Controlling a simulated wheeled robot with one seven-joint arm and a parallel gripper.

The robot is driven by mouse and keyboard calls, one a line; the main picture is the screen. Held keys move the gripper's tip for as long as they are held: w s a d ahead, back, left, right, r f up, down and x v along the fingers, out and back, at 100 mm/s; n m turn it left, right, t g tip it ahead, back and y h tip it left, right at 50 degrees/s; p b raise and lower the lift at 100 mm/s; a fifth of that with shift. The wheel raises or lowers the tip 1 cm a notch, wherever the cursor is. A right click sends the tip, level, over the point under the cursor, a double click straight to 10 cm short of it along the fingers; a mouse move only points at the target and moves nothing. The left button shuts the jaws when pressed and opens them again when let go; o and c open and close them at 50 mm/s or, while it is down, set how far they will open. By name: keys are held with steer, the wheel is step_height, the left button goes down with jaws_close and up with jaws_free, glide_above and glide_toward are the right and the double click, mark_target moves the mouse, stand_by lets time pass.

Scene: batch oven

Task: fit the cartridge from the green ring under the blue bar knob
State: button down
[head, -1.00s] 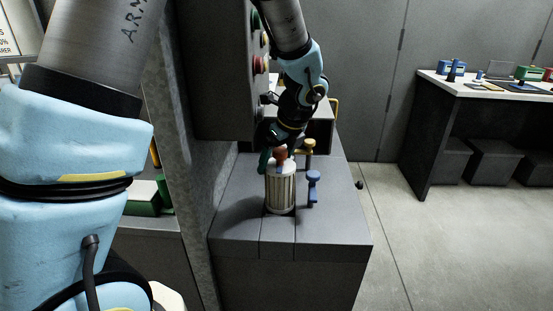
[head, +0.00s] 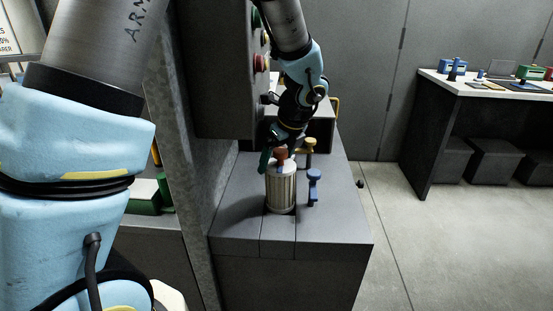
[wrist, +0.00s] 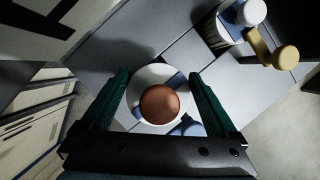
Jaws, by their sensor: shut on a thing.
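The cartridge (head: 281,192) is a pale ribbed cylinder with a copper-coloured round knob, upright over the grey bench top. My gripper (head: 275,158) is shut on its upper end from above. In the wrist view my green fingers stand either side of its white cap (wrist: 143,80) and copper knob (wrist: 160,103). I cannot tell whether its base touches the bench. The blue bar knob (head: 314,178) stands on the bench just right of the cartridge, apart from it in the head view. In the wrist view the cartridge and gripper partly hide it. I cannot make out a green ring.
A yellow knob (head: 310,144) stands behind the blue one; the wrist view shows it beside another white-topped cylinder (wrist: 240,22). A grey cabinet with coloured buttons (head: 262,63) rises at the left. The bench front (head: 275,235) is clear. A far table (head: 475,88) holds small items.

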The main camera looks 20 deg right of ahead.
steer(key=shift+f+b, duration=2.15)
steer(key=shift+f, duration=1.2)
stand_by(2.7)
jaws_free()
steer(key=v, duration=1)
steer(key=shift+r, duration=0.25)
steer(key=shift+s+r, duration=0.1)
steer(key=shift+r, duration=0.05)
steer(key=shift+s, duration=0.1)
